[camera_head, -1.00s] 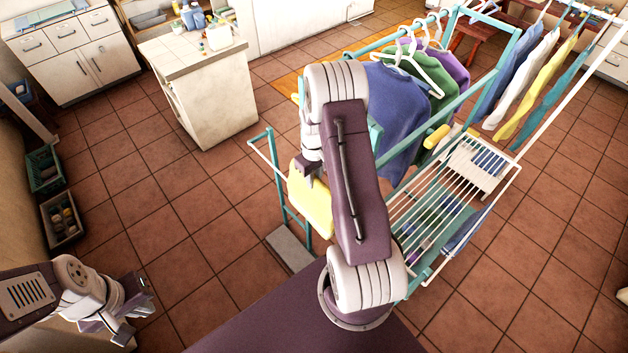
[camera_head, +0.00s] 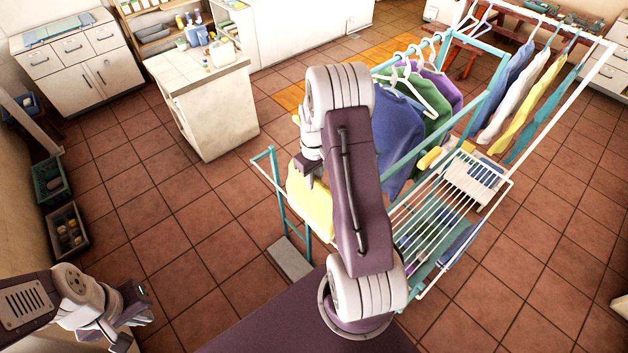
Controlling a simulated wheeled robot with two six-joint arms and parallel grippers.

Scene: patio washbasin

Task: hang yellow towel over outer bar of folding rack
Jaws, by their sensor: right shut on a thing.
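The yellow towel (camera_head: 312,208) hangs from my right gripper (camera_head: 307,178), which is shut on it. My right arm covers the towel's right side. The folding rack has a teal frame and white bars (camera_head: 452,205) and stands to the right of the towel and behind my arm. Its narrow left end, with a teal post (camera_head: 278,195), stands just left of the towel. I cannot tell whether the towel touches the rack. My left gripper (camera_head: 133,328) is at the lower left, empty and apparently open, far from the towel and rack.
Blue, green and purple shirts hang on white hangers (camera_head: 425,95) on the rack. Several cloths (camera_head: 525,95) hang at its upper right. Crates (camera_head: 66,230) line the left wall. The floor between the crates and rack is clear.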

